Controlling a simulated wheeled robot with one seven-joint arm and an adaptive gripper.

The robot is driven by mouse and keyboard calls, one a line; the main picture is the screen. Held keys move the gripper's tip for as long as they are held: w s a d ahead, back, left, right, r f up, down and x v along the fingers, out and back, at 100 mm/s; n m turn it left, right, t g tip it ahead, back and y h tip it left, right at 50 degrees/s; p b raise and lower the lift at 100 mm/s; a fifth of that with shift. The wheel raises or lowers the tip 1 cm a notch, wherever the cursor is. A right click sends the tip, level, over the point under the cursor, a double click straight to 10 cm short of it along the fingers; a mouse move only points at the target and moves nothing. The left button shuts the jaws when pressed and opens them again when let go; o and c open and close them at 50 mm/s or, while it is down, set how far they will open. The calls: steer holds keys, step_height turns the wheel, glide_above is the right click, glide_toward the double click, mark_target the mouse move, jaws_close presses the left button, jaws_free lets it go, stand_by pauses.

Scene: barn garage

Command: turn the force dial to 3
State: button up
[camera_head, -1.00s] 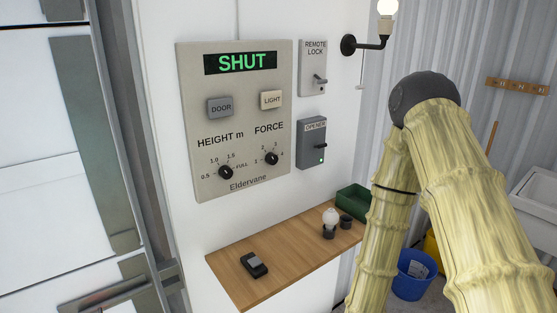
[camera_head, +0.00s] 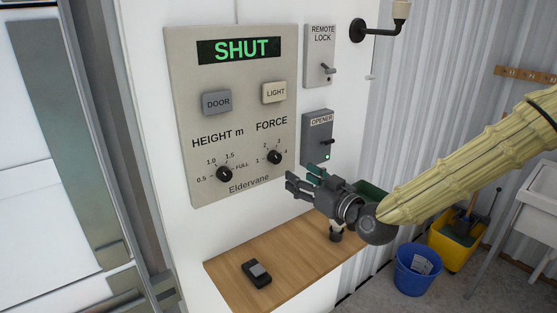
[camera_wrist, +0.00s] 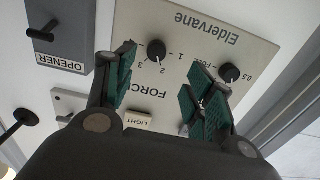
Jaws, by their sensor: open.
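The force dial (camera_head: 274,157) is a small black knob under the word FORCE, at the lower right of the beige control panel (camera_head: 182,120). Its scale runs from 1 at the left to 4 at the right; I cannot tell which number it points at. My gripper (camera_head: 303,181) is open and empty, below and to the right of the dial, apart from it. In the wrist view the panel is upside down. There the force dial (camera_wrist: 156,50) shows between the green-padded fingers (camera_wrist: 162,82), beyond their tips.
The height dial (camera_head: 224,174) sits left of the force dial. The opener box (camera_head: 317,137) and the remote lock (camera_head: 320,55) are on the wall to the right. Below is a wooden shelf (camera_head: 285,262) with a small black device (camera_head: 257,273); a green bin (camera_head: 372,192) is partly hidden.

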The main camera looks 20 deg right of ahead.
mark_target(278, 160)
steer(key=shift+r+p+x, duration=0.2)
steer(key=shift+p+x, duration=1.55)
steer(key=shift+x, duration=3.5)
steer(key=shift+d, duration=0.1)
steer(key=shift+c, duration=0.2)
steer(key=c, duration=1)
